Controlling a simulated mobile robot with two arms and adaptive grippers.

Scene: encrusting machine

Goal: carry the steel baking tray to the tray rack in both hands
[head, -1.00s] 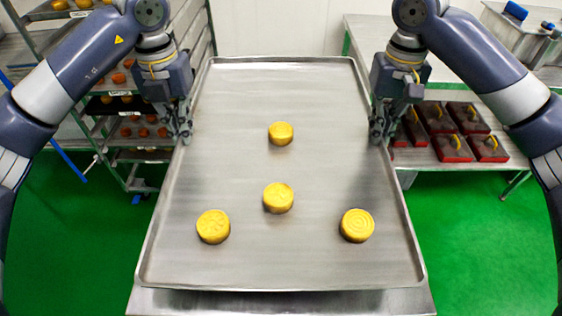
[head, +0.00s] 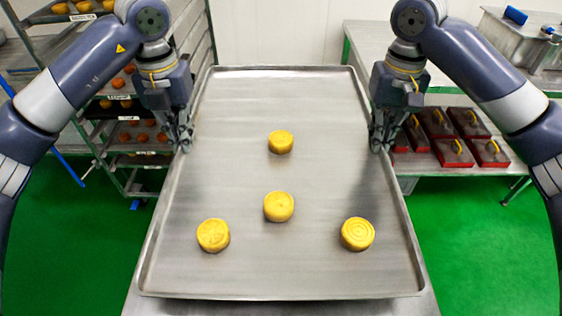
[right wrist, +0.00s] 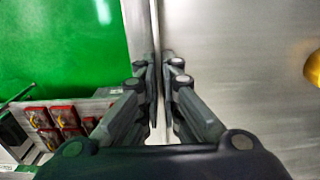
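The steel baking tray (head: 280,270) fills the middle of the head view, level, with several round yellow cakes on it, one of them at the front right (head: 358,233). My left gripper (head: 183,140) is at the tray's left rim and my right gripper (head: 379,140) is at its right rim. In the right wrist view the right gripper's fingers (right wrist: 160,85) are closed on either side of the tray rim (right wrist: 158,40). The left fingertips look closed on the left rim, partly hidden by the gripper body. The tray rack (head: 130,175) stands at the left, holding trays of orange-brown pieces.
A metal table (head: 425,303) shows below the tray's front edge. At the right is a steel bench (head: 385,45) with red boxes with yellow handles (head: 452,153) on its lower shelf.

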